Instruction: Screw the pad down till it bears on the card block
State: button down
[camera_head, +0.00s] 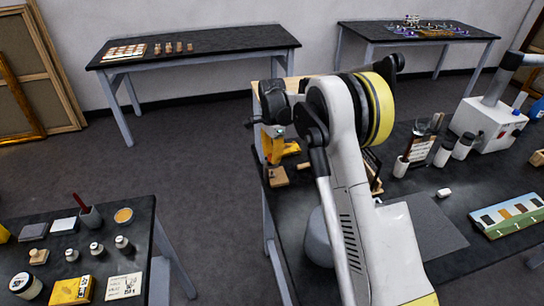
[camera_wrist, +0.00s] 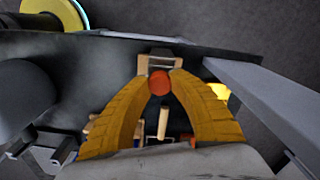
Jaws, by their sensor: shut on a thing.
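My gripper (camera_wrist: 160,86) has two curved yellow fingers, shut on a round orange-red knob (camera_wrist: 160,82). Beyond the knob in the wrist view is a pale frame with a grey metal part (camera_wrist: 158,62). I cannot make out the pad or the card block, nor any gap between them. In the head view my gripper (camera_head: 279,148) is low over the left end of the dark workbench (camera_head: 430,228), partly hidden by my arm. A small wooden block (camera_head: 278,177) lies on the bench just in front of it.
A wooden-handled tool (camera_wrist: 163,122) lies below the fingers in the wrist view. Jars (camera_head: 442,153), a dark mat and a painted panel (camera_head: 508,214) are on the workbench's right part. A side table (camera_head: 150,225) stands left, with clear floor between.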

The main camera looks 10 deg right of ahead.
jog(key=shift+m, duration=0.3)
jog(key=c, duration=1.1)
grip_release()
notch_tip(320, 180, up, 12)
